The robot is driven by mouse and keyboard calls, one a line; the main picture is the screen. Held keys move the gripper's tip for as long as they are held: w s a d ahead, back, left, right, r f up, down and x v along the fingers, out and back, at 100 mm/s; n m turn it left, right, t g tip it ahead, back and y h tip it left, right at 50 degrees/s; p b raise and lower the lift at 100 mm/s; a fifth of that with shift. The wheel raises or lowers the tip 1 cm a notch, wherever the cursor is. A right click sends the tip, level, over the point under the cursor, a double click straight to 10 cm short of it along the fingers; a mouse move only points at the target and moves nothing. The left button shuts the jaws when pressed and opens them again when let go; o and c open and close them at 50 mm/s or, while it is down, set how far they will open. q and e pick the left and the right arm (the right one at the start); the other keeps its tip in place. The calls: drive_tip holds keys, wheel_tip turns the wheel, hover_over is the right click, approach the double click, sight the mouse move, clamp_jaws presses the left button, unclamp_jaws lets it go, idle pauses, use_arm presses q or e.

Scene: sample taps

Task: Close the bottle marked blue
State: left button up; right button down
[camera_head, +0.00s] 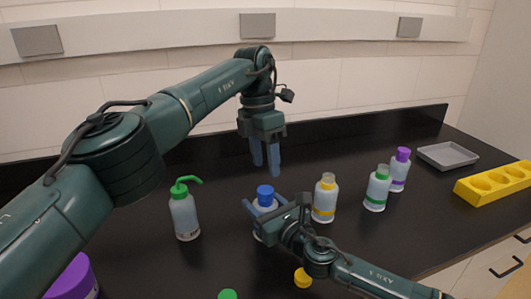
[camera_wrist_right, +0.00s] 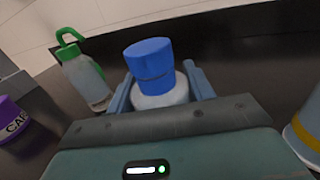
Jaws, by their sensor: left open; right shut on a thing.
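The bottle with the blue cap (camera_head: 265,195) stands upright on the black bench; its body also shows in the right wrist view (camera_wrist_right: 162,97). The blue cap (camera_wrist_right: 149,62) sits on top of its neck; I cannot tell whether it is screwed tight. My right gripper (camera_head: 263,205) is shut on this bottle, with blue fingers on both sides of the body below the cap. The bottle's lower part and band are mostly hidden by the gripper. My left gripper (camera_head: 266,165) is open and empty, pointing down above and behind the blue cap, apart from it.
A green-topped wash bottle (camera_head: 185,215) stands left. Uncapped yellow-banded (camera_head: 325,200) and green-banded (camera_head: 376,190) bottles and a purple-capped bottle (camera_head: 400,170) stand right. Loose yellow (camera_head: 302,278) and green (camera_head: 228,294) caps lie in front. A grey tray (camera_head: 447,156) and yellow rack (camera_head: 497,184) lie far right.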

sight(265, 189)
use_arm(q)
drive_tip(key=n, duration=0.6)
drive_tip(key=shift+r+n+t, duration=0.25)
drive_tip(key=shift+n+t, duration=0.05)
drive_tip(key=n, duration=0.3)
drive_tip(key=shift+r+n+y, duration=0.15)
drive_tip(key=shift+n+y, duration=0.15)
drive_tip(key=shift+n, duration=0.1)
drive_tip(key=n, duration=0.4)
drive_tip(key=shift+s+r, duration=0.1)
drive_tip(key=n, duration=0.4)
drive_tip(key=shift+r+t, duration=0.1)
drive_tip(key=shift+t, duration=0.2)
drive_tip(key=n, duration=0.4)
drive_tip(key=shift+s+r+y, duration=0.1)
drive_tip(key=shift+y, duration=0.2)
drive_tip(key=n, duration=0.6)
drive_tip(key=shift+s+n, duration=0.15)
drive_tip(key=shift+n, duration=0.15)
drive_tip(key=shift+f, duration=4)
